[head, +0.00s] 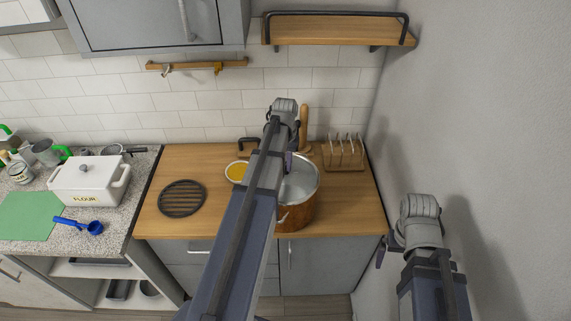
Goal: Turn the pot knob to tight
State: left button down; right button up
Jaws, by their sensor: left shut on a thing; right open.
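A copper-brown pot (297,217) with a pale grey, round top (302,181) stands on the wooden counter, right of centre. My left arm crosses in front of it and hides its left part. My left gripper (289,162) is mostly hidden behind my arm, at the far side of the pot's top. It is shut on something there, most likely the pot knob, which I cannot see. My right gripper (384,252) is open and apart from the pot, beyond the counter's right front corner near the wall.
A yellow-filled bowl (236,172) sits just left of the pot, and a black round trivet (182,198) farther left. A wooden rack (343,155) stands behind right. A white flour canister (90,181) and a blue scoop (82,226) are on the left counter. The counter's front left is clear.

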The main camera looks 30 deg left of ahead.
pick_arm(q)
jog(key=m, duration=0.7)
jog(key=shift+a, duration=0.2)
jog(key=m, duration=0.7)
jog(key=shift+w+a, duration=0.1)
jog(key=shift+w, duration=0.05)
dwell(0.3)
jog(key=c, duration=0.8)
grip_release()
jog(key=shift+r, duration=0.1)
notch_tip(320, 180, up, 8)
jog(key=p, duration=0.8)
